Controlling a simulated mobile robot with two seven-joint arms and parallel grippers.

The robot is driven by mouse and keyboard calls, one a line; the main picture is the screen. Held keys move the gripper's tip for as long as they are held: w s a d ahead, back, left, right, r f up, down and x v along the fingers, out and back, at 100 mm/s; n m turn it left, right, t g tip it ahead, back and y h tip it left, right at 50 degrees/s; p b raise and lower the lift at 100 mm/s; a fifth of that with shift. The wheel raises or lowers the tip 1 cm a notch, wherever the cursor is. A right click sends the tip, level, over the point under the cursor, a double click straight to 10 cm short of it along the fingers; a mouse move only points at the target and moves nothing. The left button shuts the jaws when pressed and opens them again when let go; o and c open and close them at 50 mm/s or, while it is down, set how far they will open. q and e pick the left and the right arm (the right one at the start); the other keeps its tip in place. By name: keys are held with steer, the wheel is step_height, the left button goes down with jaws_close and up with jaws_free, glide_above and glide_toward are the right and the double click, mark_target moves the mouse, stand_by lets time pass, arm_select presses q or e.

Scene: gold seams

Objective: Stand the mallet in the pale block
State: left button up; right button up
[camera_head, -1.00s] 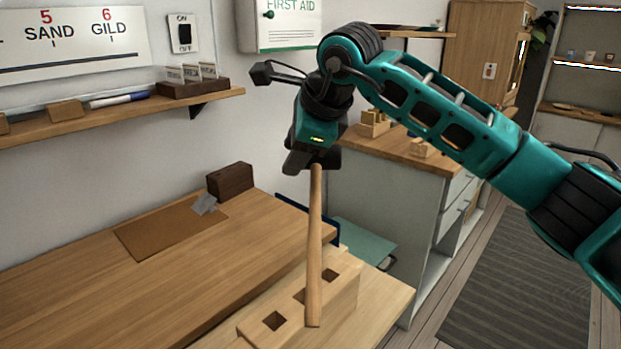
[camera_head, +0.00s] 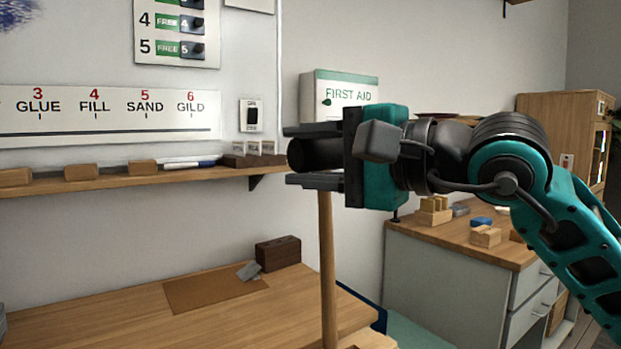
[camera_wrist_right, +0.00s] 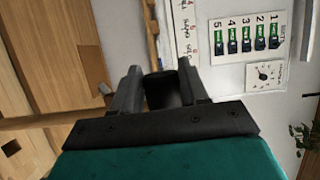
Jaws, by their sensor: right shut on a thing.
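My right gripper (camera_head: 312,155) is level, pointing left in the head view, and shut on the black head of the mallet (camera_head: 316,154). The mallet's pale wooden handle (camera_head: 327,270) hangs down close to upright, and its lower end is cut off by the bottom edge. In the right wrist view the head sits between the fingers (camera_wrist_right: 160,88) and the handle (camera_wrist_right: 60,119) runs off left. The pale block (camera_wrist_right: 30,155) shows there at the lower left, with a dark square hole. In the head view it is mostly out of frame. I cannot see the handle's tip. My left gripper is not in view.
A bench (camera_head: 215,315) carries a brown mat (camera_head: 212,290) and a dark block (camera_head: 278,253) at its back. A wall shelf (camera_head: 130,182) with small blocks is at left. A cabinet (camera_head: 455,290) stands right. Space around the handle above the bench looks clear.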

step_height(320, 180, down, 4)
steer(key=shift+s+r+b, duration=0.1)
steer(key=shift+r+b, duration=0.05)
steer(key=shift+b, duration=0.85)
